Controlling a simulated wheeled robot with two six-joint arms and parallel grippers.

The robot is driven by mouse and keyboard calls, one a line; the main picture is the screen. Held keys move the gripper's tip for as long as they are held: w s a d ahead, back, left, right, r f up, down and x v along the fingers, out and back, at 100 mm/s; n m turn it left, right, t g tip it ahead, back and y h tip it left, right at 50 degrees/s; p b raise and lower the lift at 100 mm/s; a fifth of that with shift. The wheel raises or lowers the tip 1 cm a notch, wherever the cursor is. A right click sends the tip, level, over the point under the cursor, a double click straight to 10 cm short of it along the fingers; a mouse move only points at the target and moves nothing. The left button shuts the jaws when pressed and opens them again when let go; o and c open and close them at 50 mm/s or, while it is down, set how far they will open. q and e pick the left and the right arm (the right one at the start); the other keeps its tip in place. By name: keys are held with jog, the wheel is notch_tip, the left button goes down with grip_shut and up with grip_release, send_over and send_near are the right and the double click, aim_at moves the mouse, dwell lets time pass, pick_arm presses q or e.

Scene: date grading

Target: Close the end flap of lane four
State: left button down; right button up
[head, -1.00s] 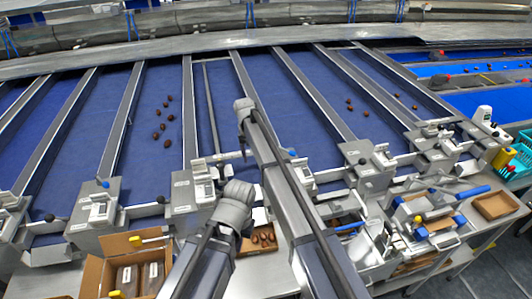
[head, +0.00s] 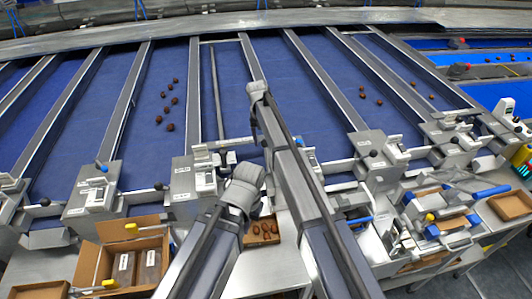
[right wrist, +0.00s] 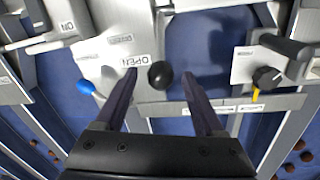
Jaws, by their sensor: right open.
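My right gripper (head: 253,132) hangs over the end of a lane near the middle of the head view. In the right wrist view its fingers (right wrist: 160,80) are apart, one on each side of a black knob (right wrist: 160,75). I cannot tell whether they touch it. The knob stands beside a plate with an "OPEN" label (right wrist: 126,62); another label above it is blurred. A blue knob (right wrist: 85,87) is left of the plate. The lane number is not readable, and the flap itself is not clearly seen.
Dates (head: 170,126) lie in neighbouring lanes. An open carton (head: 128,262) with packs stands at lower left; a small box of dates (head: 263,231) stands below the lane end.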

aim_at(266, 149)
jog(key=f+b, duration=0.2)
jog(key=f, duration=0.1)
jog(key=f+b, duration=0.2)
jog(key=shift+d, duration=0.25)
jog(key=shift+r, duration=0.1)
grip_shut()
dwell(1.1)
